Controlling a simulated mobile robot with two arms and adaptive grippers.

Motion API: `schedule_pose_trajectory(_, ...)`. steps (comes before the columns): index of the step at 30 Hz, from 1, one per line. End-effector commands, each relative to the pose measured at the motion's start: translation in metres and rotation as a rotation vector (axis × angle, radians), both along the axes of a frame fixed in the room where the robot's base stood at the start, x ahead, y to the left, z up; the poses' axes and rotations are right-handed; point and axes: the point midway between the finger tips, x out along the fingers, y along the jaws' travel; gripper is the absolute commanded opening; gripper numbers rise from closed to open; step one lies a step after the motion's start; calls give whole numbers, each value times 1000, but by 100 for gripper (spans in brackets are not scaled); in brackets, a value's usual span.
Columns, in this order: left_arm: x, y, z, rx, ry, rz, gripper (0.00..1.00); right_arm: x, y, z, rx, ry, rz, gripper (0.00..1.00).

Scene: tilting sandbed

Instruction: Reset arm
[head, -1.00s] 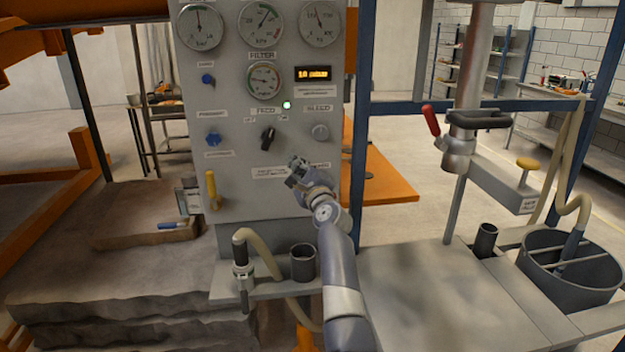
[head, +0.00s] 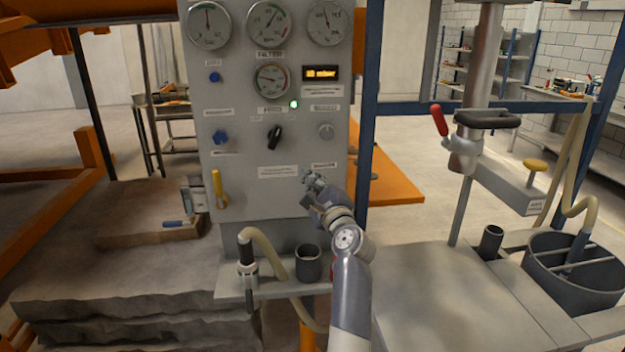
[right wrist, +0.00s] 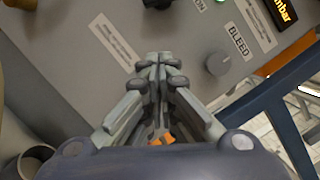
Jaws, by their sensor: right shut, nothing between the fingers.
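My right gripper (head: 312,182) is in front of the lower right part of the grey control panel (head: 235,185), below the bleed knob (head: 326,131). In the right wrist view its fingers (right wrist: 160,75) are together with nothing between them, and the panel is behind them. The bleed knob also shows there (right wrist: 217,63), to the right of the fingertips. I see no contact between the fingers and the panel. My left gripper is in neither view.
A shelf below the panel holds a dark cup (head: 308,263) and a hose nozzle (head: 247,260). A yellow lever (head: 219,189) is at the panel's lower left. A blue frame post (head: 368,110) stands right of the panel. A grey worktop (head: 440,300) lies to the right.

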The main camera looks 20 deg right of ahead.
Motion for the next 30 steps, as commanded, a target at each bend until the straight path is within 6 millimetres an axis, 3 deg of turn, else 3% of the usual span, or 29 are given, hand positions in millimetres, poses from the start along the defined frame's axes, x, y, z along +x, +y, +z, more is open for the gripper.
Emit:
schedule_pose_trajectory(8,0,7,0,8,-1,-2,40,0,0,-1,-1,2,1,0)
schedule_pose_trajectory(11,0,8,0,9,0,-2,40,3,4,-16,-30,29,4,0)
schedule_pose_trajectory(13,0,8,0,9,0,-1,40,5,11,-43,-83,79,11,0)
schedule_pose_trajectory(17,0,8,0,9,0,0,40,6,31,-125,-256,221,42,0)
schedule_pose_trajectory(22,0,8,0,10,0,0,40,-17,59,-251,-534,420,126,0)
schedule_pose_trajectory(26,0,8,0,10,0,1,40,-52,76,-344,-740,553,217,0)
schedule_pose_trajectory(30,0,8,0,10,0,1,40,-105,90,-437,-953,675,339,0)
